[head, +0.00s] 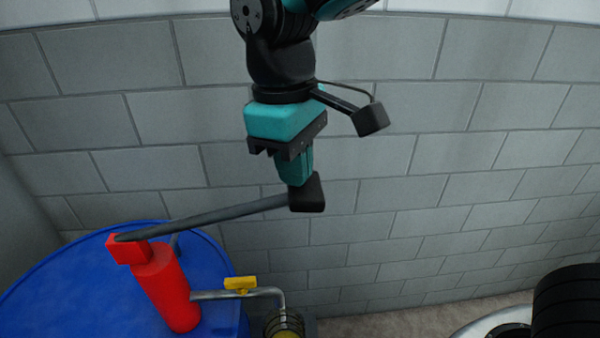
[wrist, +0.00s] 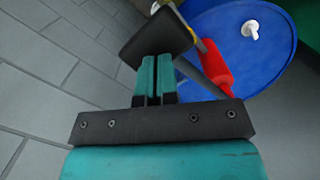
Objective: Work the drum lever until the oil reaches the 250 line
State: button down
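The red pump (head: 163,290) stands on the blue drum (head: 80,285). Its long grey lever (head: 205,217) rises to the right and ends in a black grip (head: 308,197). My gripper (head: 297,180) is over that grip, fingertips at or against it. In the wrist view the teal fingers (wrist: 155,75) are side by side with only a thin gap, narrower than the black grip (wrist: 155,38) beyond them. A pipe with a yellow valve handle (head: 240,284) runs to a spout over a container (head: 285,324) with yellowish contents, cut by the lower edge. Its level lines cannot be read.
A block wall (head: 450,150) stands behind. A stack of black round things (head: 570,300) is at the lower right, by a pale round rim (head: 485,325). The wrist view shows a white cap (wrist: 251,29) on the drum. The space right of my gripper looks clear.

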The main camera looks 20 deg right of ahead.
jog(key=shift+a+f+p, duration=0.1)
jog(key=shift+f+p, duration=0.1)
jog(key=shift+p, duration=0.1)
jog(key=shift+w+a+r+p, duration=0.2)
jog(key=shift+w+p, duration=0.05)
jog(key=shift+p, duration=0.15)
jog(key=shift+w+a+r+p, duration=0.2)
jog(key=shift+w+a+p, duration=0.55)
jog(key=shift+w+a, duration=0.1)
notch_tip(320, 180, up, 18)
jog(key=w+a+p, duration=0.1)
jog(key=p, duration=0.2)
jog(key=shift+f, duration=0.25)
jog(key=shift+a, duration=0.1)
dwell(0.6)
